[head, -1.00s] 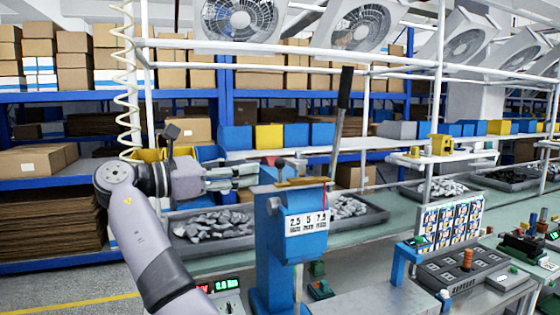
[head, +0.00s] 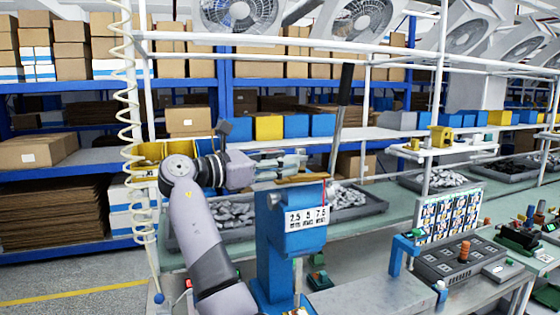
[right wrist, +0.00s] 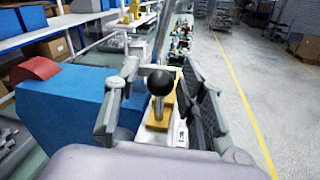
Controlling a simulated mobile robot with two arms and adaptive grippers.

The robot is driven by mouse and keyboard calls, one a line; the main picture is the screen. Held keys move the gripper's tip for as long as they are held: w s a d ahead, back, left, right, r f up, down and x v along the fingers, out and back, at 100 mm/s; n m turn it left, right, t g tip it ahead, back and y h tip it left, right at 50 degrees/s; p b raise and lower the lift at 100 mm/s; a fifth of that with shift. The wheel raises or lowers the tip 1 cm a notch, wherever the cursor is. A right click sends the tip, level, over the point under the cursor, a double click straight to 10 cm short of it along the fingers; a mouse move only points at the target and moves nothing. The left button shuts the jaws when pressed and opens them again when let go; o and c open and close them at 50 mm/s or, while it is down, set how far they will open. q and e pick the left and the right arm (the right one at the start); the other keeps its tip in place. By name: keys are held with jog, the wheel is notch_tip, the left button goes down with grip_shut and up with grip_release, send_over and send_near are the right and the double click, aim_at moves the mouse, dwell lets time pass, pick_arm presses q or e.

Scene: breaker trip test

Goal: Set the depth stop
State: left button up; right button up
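The blue press (head: 277,245) stands at the bench's near edge with a white scale plate (head: 306,217) reading 2.5, 5 and 7.5. A brass-yellow slider (head: 303,179) lies on its top, and a thin red pointer (head: 326,192) shows at the plate's right end. My right gripper (head: 298,161) is just above the slider. In the right wrist view, a black ball knob (right wrist: 160,83) stands up from the slider (right wrist: 158,115) between the gripper's fingers (right wrist: 162,98), with gaps visible on both sides. The gripper hides the knob in the head view. My left gripper is out of view.
A long dark lever (head: 342,105) rises behind the press. Trays of grey metal parts (head: 350,200) lie behind it. A blue bracket (head: 400,258) and a grey fixture (head: 462,262) stand to the right. A coiled cable (head: 127,120) hangs at the left.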

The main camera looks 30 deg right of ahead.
grip_shut()
dwell(0.6)
